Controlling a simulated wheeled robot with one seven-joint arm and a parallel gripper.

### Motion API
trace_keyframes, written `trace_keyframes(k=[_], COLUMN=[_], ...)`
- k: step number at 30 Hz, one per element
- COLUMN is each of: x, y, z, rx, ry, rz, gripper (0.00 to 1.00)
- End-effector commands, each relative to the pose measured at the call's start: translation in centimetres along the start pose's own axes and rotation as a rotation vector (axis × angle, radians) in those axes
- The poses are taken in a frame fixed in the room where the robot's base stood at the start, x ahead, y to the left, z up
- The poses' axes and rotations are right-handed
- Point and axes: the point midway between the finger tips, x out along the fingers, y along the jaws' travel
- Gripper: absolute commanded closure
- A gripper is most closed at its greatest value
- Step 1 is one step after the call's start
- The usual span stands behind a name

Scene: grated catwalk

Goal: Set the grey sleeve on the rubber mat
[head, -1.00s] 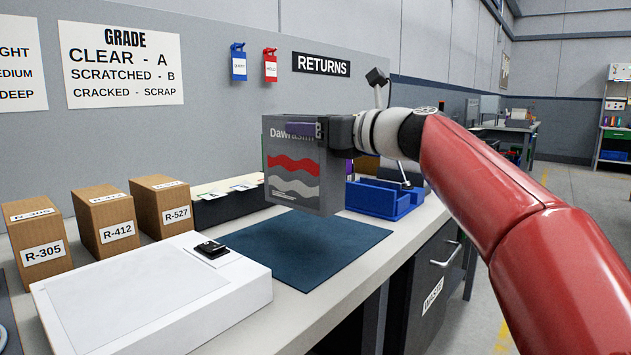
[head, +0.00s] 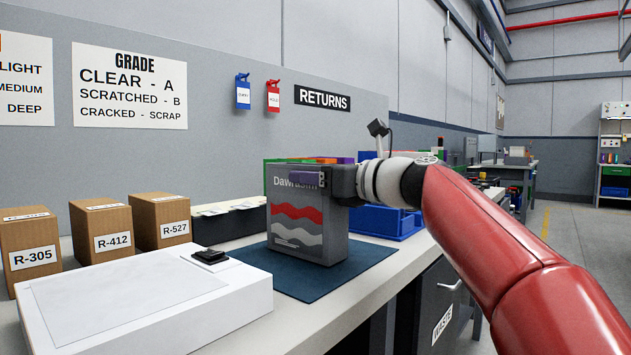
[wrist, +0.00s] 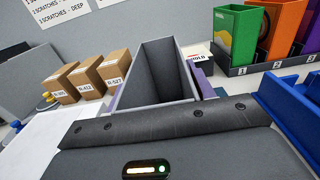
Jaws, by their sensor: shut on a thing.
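The grey sleeve (head: 308,233) is an upright box with a red and a pale wavy stripe on its face. In the wrist view the sleeve (wrist: 159,72) shows an open, empty top. My gripper (head: 315,178) is shut on its upper part, with a purple finger across the front face. The dark blue rubber mat (head: 352,266) lies flat on the bench, and the sleeve stands over it. The sleeve's lower edge appears at the mat's surface; whether it touches fully I cannot tell. The sleeve hides the middle of the mat.
A white light panel (head: 150,305) lies left of the mat. Several cardboard boxes, one marked R-527 (head: 161,221), stand behind it. A blue bin (head: 385,222) is close at the right. Coloured upright sleeves (wrist: 237,35) stand in a numbered rack behind.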

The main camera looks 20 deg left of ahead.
Motion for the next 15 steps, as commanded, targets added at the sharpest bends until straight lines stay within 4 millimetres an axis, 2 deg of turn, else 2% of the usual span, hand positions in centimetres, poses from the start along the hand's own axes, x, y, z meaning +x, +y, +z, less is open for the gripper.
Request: trace_keyframes(k=[3, 4, 8, 15], x=[-0.02, -0.01, -0.01, 0.00], y=[-0.01, -0.01, -0.01, 0.00], z=[-0.37, -0.31, -0.27, -0.27], rx=[0.001, 0.001, 0.001, 0.001], ry=[0.000, 0.000, 0.000, 0.000], rz=[0.000, 0.000, 0.000, 0.000], gripper=[0.80, 0.44, 0.27, 0.25])
